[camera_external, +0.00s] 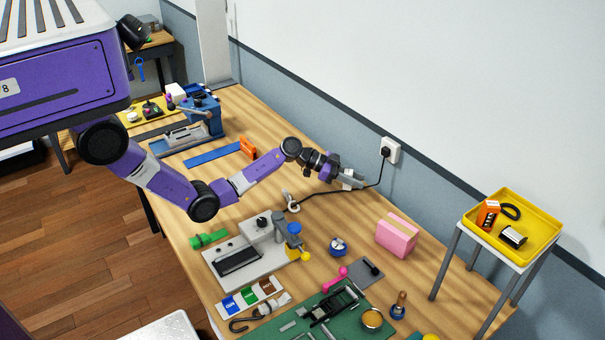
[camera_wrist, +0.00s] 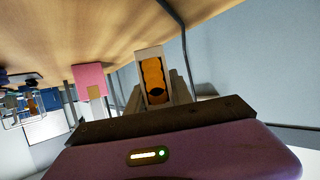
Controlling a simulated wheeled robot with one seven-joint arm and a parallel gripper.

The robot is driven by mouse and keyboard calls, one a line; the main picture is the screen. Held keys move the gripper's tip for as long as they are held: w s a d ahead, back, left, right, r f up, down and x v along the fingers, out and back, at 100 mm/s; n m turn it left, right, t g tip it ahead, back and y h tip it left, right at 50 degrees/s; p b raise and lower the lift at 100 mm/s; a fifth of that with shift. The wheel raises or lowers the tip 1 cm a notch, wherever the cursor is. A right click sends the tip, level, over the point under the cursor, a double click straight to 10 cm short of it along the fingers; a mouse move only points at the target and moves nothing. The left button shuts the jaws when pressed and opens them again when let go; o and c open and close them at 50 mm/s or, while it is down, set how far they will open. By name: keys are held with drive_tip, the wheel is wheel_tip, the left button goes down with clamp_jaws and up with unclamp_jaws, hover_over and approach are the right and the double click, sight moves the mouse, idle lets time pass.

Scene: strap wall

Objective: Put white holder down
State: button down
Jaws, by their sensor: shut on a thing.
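The white holder (camera_external: 352,175) is at the end of my gripper (camera_external: 343,174), near the wall side of the wooden table (camera_external: 330,210). My gripper is shut on it. The holder seems to be a little above the table, but I cannot tell exactly how far. In the wrist view the white holder (camera_wrist: 144,54) stands out beyond the gripper (camera_wrist: 154,98), with an orange and black face inside its pale frame. The fingers hide part of it.
A wall socket (camera_external: 390,149) has a black cable running close by my gripper to the table. A grey fixture (camera_external: 238,262) stands in front. Bare wood lies between them.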

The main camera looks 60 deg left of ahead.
drive_tip(key=shift+f, duration=1.85)
drive_tip(key=shift+f, duration=0.15)
drive_tip(key=c, duration=1.1)
unclamp_jaws()
drive_tip(key=shift+r, duration=0.25)
drive_tip(key=v, duration=1.2)
drive_tip(key=shift+b, duration=0.35)
